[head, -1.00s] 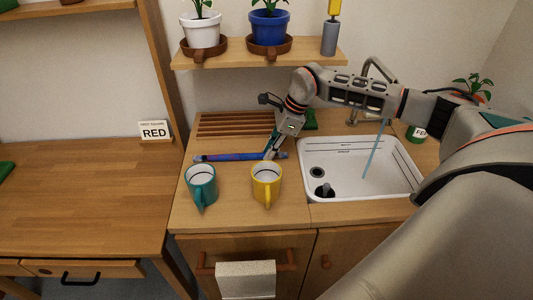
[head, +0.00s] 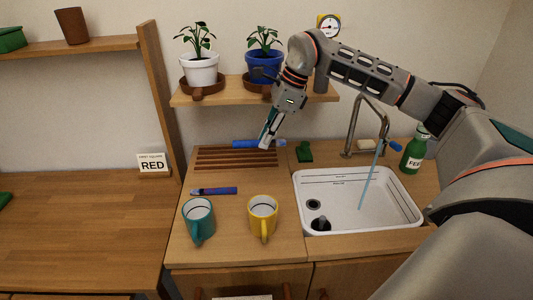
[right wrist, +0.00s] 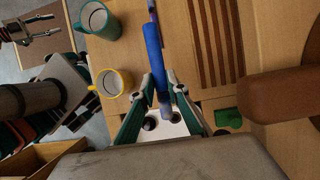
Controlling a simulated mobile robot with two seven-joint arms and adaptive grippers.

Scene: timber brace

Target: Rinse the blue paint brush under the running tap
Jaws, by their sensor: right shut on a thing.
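My right gripper (head: 263,146) is shut on the blue paint brush (head: 243,144) and holds it above the slatted wooden rack. In the right wrist view the brush (right wrist: 153,45) runs up from between the fingers (right wrist: 164,98), its pale end pointing down. The running tap (head: 354,125) stands to the right, and its blue stream (head: 370,178) falls into the white sink (head: 400,219). The brush is apart from the water. A grey mechanical part at the upper left of the right wrist view may be my left gripper (right wrist: 32,30); its fingers are unclear.
A second dark blue and purple brush-like thing (head: 214,191) lies on the counter behind a teal mug (head: 198,222) and a yellow mug (head: 262,217). A green block (head: 304,152) sits beside the rack (head: 215,160). A green bottle (head: 413,152) stands behind the sink. The plant shelf (head: 215,98) is above.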

